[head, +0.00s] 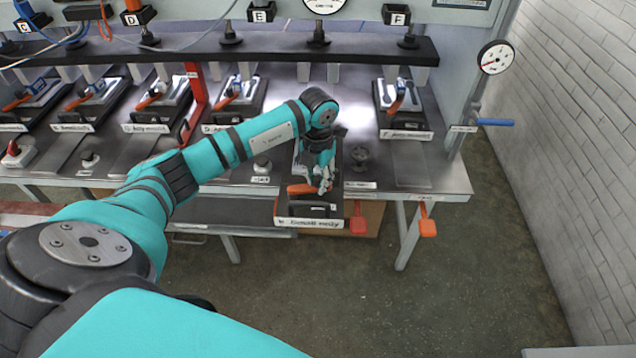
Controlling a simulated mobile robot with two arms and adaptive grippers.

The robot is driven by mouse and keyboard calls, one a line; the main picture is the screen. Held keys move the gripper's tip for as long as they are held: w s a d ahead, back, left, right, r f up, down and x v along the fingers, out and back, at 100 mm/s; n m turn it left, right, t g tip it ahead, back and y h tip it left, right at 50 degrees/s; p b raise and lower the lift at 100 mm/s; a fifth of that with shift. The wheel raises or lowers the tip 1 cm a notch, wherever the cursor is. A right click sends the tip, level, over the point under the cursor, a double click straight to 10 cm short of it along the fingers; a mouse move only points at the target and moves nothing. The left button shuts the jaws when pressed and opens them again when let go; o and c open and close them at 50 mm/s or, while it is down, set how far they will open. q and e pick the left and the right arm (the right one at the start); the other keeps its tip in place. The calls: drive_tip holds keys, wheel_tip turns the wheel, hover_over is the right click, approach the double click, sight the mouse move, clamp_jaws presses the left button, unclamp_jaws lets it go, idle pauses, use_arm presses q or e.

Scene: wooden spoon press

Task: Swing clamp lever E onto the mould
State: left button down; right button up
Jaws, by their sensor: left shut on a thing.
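The mould of station E (291,208) sits in a dark tray that juts out past the front edge of the bench, with a white label on its front. Clamp lever E (299,189) has an orange handle and lies low across the tray. My left gripper (325,186) reaches down over the tray and is shut on the lever at the right end of the orange handle. The fingers and wrist hide part of the mould and the lever's pivot. My right gripper is out of view.
Several similar moulds with orange-handled clamps stand on the bench to the left, and mould F (402,108) stands to the right. A red post (195,95) rises at the left. A blue-handled valve (494,122) and gauge (495,57) are at the right. Red tags hang at the front edge.

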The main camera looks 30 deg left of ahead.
use_arm(q)
drive_tip(key=w+a+n+b, duration=0.1)
drive_tip(key=n, duration=0.1)
drive_tip(key=shift+w+a+n, duration=0.1)
drive_tip(key=shift+n, duration=0.3)
drive_tip(key=n, duration=0.1)
drive_tip(key=a+n, duration=0.1)
drive_tip(key=shift+w+a+n+b, duration=0.15)
drive_tip(key=shift+w+n+b, duration=0.15)
drive_tip(key=shift+w+b, duration=0.05)
drive_tip(key=shift+w+a+n, duration=0.15)
drive_tip(key=shift+a+n, duration=0.5)
drive_tip(key=shift+n, duration=0.55)
drive_tip(key=shift+a+n, duration=0.7)
drive_tip(key=shift+n, duration=0.6)
drive_tip(key=shift+w+r, duration=0.1)
drive_tip(key=c, duration=1.1)
unclamp_jaws()
wheel_tip(320, 180, up, 12)
